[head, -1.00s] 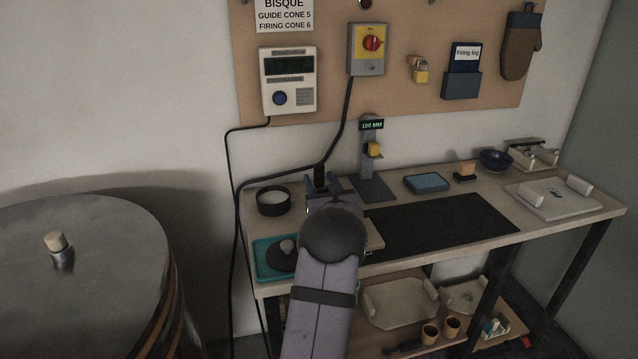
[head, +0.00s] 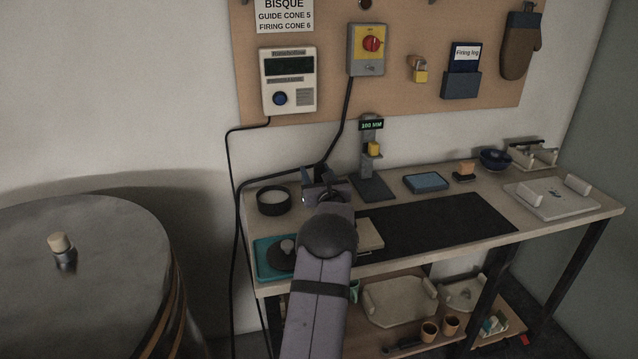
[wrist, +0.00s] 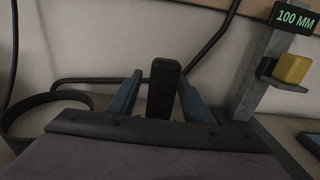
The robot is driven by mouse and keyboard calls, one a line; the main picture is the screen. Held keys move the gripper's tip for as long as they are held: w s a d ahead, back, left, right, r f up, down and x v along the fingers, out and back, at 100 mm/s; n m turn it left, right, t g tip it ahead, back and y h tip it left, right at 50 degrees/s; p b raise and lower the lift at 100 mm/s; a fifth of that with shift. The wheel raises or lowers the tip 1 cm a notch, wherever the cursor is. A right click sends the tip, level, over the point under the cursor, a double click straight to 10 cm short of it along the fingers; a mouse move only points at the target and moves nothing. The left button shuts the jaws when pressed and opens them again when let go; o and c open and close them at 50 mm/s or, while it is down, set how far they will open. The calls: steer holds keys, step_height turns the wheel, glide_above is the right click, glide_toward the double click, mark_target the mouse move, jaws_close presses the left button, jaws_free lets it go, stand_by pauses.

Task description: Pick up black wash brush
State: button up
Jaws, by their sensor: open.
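An upright black handle (wrist: 163,88) with a rounded top, which I take for the black wash brush, stands between my gripper's blue fingers in the wrist view. Its lower end is hidden behind the gripper body. In the head view it shows as a small dark upright shape (head: 320,172) at the back left of the bench. My gripper (head: 322,180) is open there, and it also shows in the wrist view (wrist: 160,92). One finger is on each side of the handle, with visible gaps. I cannot tell how deep the handle sits between them.
A grey gauge stand (head: 368,160) with a yellow block is to the right. Black cables run along the wall behind.

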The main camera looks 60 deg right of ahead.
steer(key=c, duration=1.1)
steer(key=shift+c, duration=0.2)
steer(key=shift+r, duration=0.1)
step_height(320, 180, up, 10)
